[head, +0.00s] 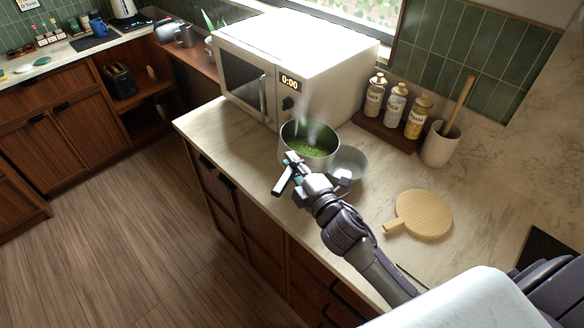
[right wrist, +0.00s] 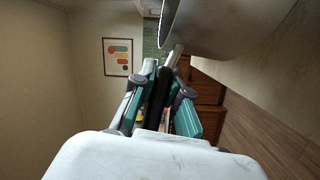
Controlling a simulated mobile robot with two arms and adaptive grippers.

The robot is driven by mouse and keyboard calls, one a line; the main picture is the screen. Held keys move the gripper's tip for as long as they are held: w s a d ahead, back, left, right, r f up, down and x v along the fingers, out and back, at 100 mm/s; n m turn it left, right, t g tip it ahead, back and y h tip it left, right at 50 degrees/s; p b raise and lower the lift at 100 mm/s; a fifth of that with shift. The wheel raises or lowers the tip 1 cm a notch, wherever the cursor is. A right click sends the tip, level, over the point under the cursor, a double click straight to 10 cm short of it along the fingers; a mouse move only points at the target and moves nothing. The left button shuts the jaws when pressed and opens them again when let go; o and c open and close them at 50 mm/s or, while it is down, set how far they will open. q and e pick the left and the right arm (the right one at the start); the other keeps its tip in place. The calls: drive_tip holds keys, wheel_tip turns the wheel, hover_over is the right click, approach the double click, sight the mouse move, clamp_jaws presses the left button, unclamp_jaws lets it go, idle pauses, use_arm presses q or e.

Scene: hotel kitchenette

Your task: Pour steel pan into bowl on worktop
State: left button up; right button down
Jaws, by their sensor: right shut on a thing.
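The steel pan (head: 284,153) holds green contents, perhaps peas, with steam rising. It looks about upright in front of the microwave; I cannot tell whether its base touches the worktop. My right gripper (head: 291,165) is shut on the pan's dark handle. In the right wrist view the handle (right wrist: 165,85) lies between the fingers, and the pan's steel side (right wrist: 235,25) fills the top. The grey bowl (head: 350,160) stands on the worktop (head: 400,168), just right of the pan. My wrist hides part of the bowl. My left gripper is not in view.
The white microwave (head: 310,50) stands close behind the pan. Several jars (head: 396,103) on a dark tray and a utensil crock (head: 440,145) stand at the back right. A round wooden board (head: 424,214) lies right of my arm. The worktop's front edge is close to the pan.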

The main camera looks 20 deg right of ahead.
drive_tip(key=shift+d+r+m+t, duration=0.1)
drive_tip(key=shift+r+m+t, duration=0.2)
drive_tip(key=shift+r+m, duration=0.45)
drive_tip(key=shift+s+d+r+m+b, duration=0.1)
drive_tip(key=shift+d+r+m+b, duration=0.15)
drive_tip(key=shift+r+m+b, duration=0.35)
drive_tip(key=s+d+m+t+h+b, duration=0.1)
drive_tip(key=s+d+m+h+b, duration=0.1)
drive_tip(key=d+m+h, duration=0.3)
drive_tip(key=s+d+r+m+h+b, duration=0.1)
drive_tip(key=s+d+m+h+b, duration=0.2)
drive_tip(key=d+m, duration=1.1)
drive_tip(key=shift+d+m+t+h+b, duration=0.15)
drive_tip(key=shift+m+t+h+b, duration=0.7)
drive_tip(key=shift+m, duration=2.4)
drive_tip(key=shift+g+h+p, duration=0.4)
drive_tip(key=shift+g+h, duration=0.15)
